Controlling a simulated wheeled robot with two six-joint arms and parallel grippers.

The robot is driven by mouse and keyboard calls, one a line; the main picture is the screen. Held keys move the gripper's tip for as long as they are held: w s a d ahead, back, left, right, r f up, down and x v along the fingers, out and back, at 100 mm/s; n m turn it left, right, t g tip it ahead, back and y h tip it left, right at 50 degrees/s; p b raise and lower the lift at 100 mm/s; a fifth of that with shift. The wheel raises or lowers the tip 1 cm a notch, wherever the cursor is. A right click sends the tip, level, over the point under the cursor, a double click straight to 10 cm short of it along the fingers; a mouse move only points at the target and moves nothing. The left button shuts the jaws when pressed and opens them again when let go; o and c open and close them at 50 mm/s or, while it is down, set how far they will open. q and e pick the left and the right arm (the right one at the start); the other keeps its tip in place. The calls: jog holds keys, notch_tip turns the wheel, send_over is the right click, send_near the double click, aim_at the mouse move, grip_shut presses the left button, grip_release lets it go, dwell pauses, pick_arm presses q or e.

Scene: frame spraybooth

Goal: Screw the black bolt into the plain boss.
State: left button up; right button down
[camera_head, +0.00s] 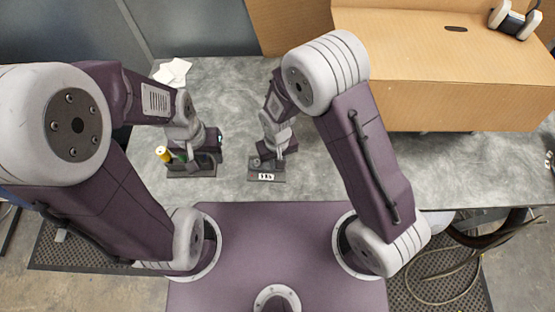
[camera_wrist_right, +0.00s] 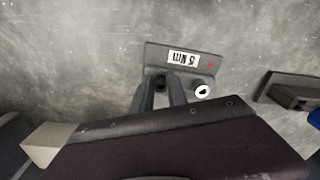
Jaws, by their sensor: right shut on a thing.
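A small dark plate (camera_head: 252,177) with a white label lies on the grey bench. In the right wrist view the plate (camera_wrist_right: 217,70) shows a label reading 5 Nm and a red dot. A boss with a white ring (camera_wrist_right: 203,92) stands on the plate beside my right fingers. My right gripper (camera_head: 272,160) is low over the plate, its fingers (camera_wrist_right: 161,88) shut on a small dark thing, which looks like the black bolt (camera_wrist_right: 160,84). The fingers hide most of it and what is beneath. My left gripper (camera_head: 193,160) is over a dark tray; its jaws are unclear.
The dark tray (camera_head: 190,174) holds a yellow-topped item (camera_head: 162,153) and other small things at the left. White papers (camera_head: 172,71) lie at the back left. A large cardboard box (camera_head: 440,75) fills the back right. Bench space right of the plate is clear.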

jog(key=m, duration=0.2)
jog(key=shift+a+m+p, duration=0.1)
jog(key=shift+m+p, duration=0.2)
jog(key=shift+m, duration=1.1)
jog(key=shift+m, duration=0.8)
jog(key=m, duration=0.3)
jog(key=shift+a+p, duration=0.1)
jog(key=shift+p, duration=0.25)
